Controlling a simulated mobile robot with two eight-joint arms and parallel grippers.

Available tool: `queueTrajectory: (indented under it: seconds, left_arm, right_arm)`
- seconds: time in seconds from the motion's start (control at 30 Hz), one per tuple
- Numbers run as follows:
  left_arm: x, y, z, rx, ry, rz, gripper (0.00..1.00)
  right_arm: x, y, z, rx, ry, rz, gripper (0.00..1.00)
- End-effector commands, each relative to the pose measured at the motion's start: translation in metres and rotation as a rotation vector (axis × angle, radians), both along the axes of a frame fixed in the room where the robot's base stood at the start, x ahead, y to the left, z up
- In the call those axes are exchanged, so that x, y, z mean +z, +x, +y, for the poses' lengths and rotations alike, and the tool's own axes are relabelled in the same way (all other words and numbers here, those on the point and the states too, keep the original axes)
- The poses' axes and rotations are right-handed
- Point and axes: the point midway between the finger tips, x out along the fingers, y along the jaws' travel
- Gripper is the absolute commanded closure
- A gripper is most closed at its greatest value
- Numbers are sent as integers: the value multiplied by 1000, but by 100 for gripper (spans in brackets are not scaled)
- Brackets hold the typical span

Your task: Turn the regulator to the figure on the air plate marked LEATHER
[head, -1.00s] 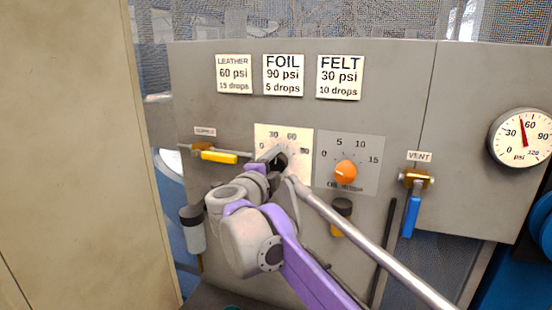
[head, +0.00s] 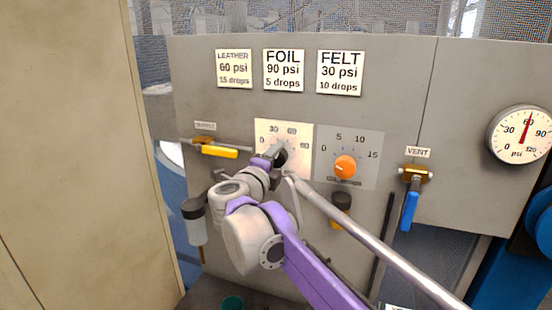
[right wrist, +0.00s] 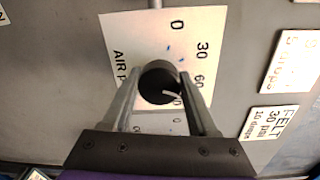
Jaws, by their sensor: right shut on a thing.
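The LEATHER air plate (head: 234,69) reads 60 psi and 15 drops; it is the leftmost of three plates in the head view. The regulator's black knob (right wrist: 160,85) sits on a pale dial (right wrist: 150,40) marked 0, 30, 60 and on. My right gripper (head: 279,156) is shut on this knob, with a finger on either side of it in the right wrist view. A light mark shows on the knob, but its exact reading is hard to tell. The gauge (head: 519,135) at the right has its red needle at about 60 psi. My left gripper is out of view.
The orange oil drops knob (head: 345,167) is just right of the regulator. A yellow-handled valve (head: 219,151) is to the left and a blue-handled VENT valve (head: 411,210) to the right. FOIL (head: 283,71) and FELT (head: 340,73) plates hang above.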

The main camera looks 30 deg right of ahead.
Motion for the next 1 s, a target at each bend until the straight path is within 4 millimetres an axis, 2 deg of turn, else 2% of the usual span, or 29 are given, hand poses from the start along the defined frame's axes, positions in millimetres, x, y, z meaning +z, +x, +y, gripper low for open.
queueTrajectory:
  seconds: [0.07,0.1,0.23,0.5,0.63,1.0]
  left_arm:
    - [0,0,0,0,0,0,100]
    - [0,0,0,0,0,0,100]
    - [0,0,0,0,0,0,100]
    - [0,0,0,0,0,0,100]
    - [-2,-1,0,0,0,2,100]
    - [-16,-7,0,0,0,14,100]
  right_arm:
    - [0,0,0,0,-1,0,96]
    - [0,0,0,0,-1,0,34]
    - [0,0,0,0,-1,1,11]
    - [0,0,0,0,-1,1,11]
    - [0,-5,7,2,-1,2,11]
    - [0,-51,61,4,0,2,11]
